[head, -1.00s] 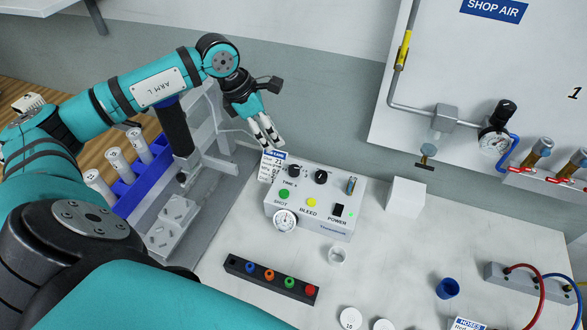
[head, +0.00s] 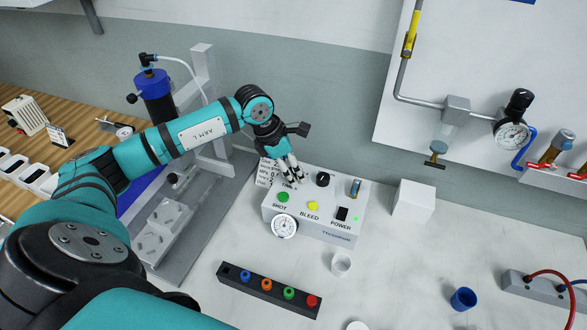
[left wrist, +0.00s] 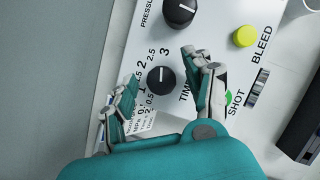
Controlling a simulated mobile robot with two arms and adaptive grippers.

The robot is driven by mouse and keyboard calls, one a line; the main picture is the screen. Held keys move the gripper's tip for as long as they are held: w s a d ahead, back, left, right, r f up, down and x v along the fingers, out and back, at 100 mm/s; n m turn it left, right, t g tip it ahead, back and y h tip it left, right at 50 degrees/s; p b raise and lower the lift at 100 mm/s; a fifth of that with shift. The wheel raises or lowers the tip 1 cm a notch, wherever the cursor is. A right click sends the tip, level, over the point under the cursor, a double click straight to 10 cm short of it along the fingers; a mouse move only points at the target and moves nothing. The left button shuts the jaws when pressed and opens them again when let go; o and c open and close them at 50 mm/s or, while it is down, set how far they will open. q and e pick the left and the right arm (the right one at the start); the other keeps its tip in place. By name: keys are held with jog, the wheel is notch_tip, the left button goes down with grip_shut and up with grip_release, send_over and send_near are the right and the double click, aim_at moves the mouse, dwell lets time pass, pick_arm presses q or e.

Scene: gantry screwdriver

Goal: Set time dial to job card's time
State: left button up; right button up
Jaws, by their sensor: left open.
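The white control box (head: 318,232) stands on the bench, with a green SHOT button (head: 283,197), a yellow BLEED button (head: 313,206) and a round gauge (head: 284,226). The black time dial (left wrist: 161,80) shows in the left wrist view, ringed by numbers up to 3. My left gripper (head: 292,178) is over the box's back left corner; in the left wrist view its open fingers (left wrist: 160,90) stand on either side of the dial, with no clear contact. My right gripper is not visible.
The pressure knob (left wrist: 180,12) is beside the time dial. A white block (head: 413,201) stands right of the box. A rack of coloured tips (head: 268,287) and a small clear cup (head: 341,264) are in front. A grey stand (head: 200,220) is at the left.

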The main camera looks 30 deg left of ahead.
pick_arm(q)
jog(key=shift+c, duration=0.4)
grip_shut()
jog(key=shift+n, duration=0.3)
jog(key=n+t+y+b, duration=0.1)
jog(key=n, duration=0.2)
jog(key=shift+f+b, duration=0.1)
jog(key=shift+b, duration=0.2)
jog(key=shift+n+y+b, duration=0.4)
jog(key=shift+n+b, duration=0.1)
jog(key=shift+n, duration=0.6)
